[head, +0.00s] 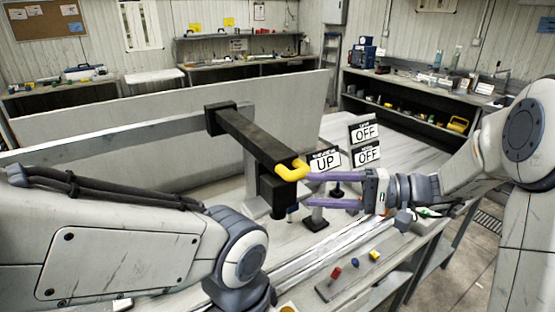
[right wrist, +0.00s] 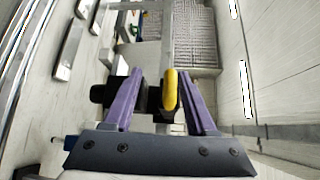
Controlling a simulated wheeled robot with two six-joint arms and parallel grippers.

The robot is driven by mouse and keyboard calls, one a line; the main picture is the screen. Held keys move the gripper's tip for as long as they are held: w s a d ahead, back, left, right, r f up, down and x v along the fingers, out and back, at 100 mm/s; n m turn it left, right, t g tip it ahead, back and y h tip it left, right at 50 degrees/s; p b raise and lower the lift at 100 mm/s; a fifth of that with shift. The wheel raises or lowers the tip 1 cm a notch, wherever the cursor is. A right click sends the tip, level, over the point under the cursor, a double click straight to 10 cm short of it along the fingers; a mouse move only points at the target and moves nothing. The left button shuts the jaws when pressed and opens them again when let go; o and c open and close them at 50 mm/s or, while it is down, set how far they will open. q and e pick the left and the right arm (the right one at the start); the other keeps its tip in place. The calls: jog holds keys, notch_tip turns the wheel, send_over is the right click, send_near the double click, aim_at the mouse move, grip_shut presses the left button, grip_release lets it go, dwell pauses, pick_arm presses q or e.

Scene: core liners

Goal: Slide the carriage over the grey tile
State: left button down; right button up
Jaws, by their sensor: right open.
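A black carriage block (head: 274,196) hangs at the near end of a long black beam (head: 250,138) above the bench. A yellow bent handle (head: 292,171) sticks out at its top and also shows in the right wrist view (right wrist: 170,90). My right gripper (head: 308,190) has purple fingers, open, pointing left at the carriage. In the right wrist view, the handle appears between the fingers, closer to the right one; contact cannot be told. My left arm comes in at lower left, its gripper out of view. I cannot make out a grey tile.
Signs reading UP (head: 325,161) and OFF (head: 365,133) stand behind my right gripper. A small panel with red, blue and yellow knobs (head: 336,272) lies at the bench front. A pale upright panel (head: 150,150) stands behind the beam.

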aim_at(288, 177)
jog(key=shift+w+d+r+t+y, duration=0.3)
jog(key=shift+w+d+r+t, duration=0.25)
jog(key=shift+w, duration=0.2)
jog(key=shift+w+a+r, duration=0.15)
jog(key=shift+r, duration=0.05)
jog(key=a+p, duration=0.1)
jog(key=a, duration=0.1)
jog(key=a+p, duration=0.1)
jog(key=a, duration=0.2)
jog(key=w+a+p, duration=0.1)
jog(key=a+p, duration=0.1)
jog(key=a, duration=0.1)
jog(key=shift+w+a, duration=0.1)
jog(key=shift+a, duration=0.1)
jog(key=shift+w+a+f, duration=0.1)
jog(key=shift+a+f, duration=0.1)
jog(key=shift+a, duration=0.45)
grip_shut()
jog(key=shift+f, duration=0.1)
